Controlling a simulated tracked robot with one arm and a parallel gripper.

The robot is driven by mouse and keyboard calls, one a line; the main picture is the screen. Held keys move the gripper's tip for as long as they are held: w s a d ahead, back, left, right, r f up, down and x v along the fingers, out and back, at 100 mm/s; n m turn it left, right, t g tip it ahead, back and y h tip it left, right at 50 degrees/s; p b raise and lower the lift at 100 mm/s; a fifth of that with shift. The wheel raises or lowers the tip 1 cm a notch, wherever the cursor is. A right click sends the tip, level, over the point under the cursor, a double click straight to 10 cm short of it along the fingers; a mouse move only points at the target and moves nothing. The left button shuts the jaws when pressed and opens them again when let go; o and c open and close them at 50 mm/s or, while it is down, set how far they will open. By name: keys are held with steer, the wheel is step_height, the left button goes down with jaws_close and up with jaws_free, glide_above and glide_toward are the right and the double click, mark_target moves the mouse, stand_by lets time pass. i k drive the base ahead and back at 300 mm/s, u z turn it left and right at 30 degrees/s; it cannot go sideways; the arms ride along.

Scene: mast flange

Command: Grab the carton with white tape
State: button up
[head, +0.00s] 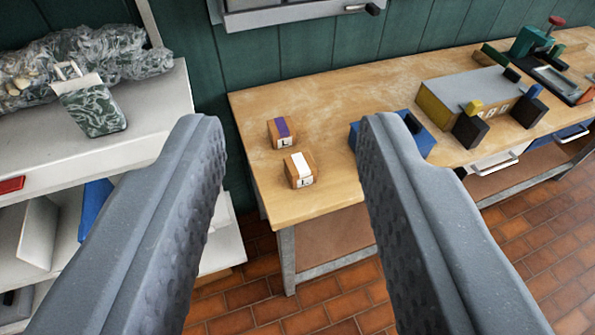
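The small brown carton with white tape (299,170) stands on the left part of the wooden workbench, near its front edge. A similar carton with purple tape (282,132) stands just behind it and slightly to the left, with a small gap between them. My gripper (285,125) is open and empty. Its two grey fingers reach up from the bottom of the view, and both cartons show in the gap between them. The fingers look well short of the bench and touch neither carton.
The wooden workbench (335,105) runs to the right. A blue bin (410,128) sits partly behind the right finger. Further right are a grey box with coloured blocks (475,95) and a vise (535,40). White shelving (140,120) with wrapped goods stands at left.

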mark_target(300, 170)
steer(key=u, duration=2.75)
steer(key=k, duration=1.45)
steer(key=z, duration=1.6)
steer(key=i, duration=1)
steer(key=u, duration=0.05)
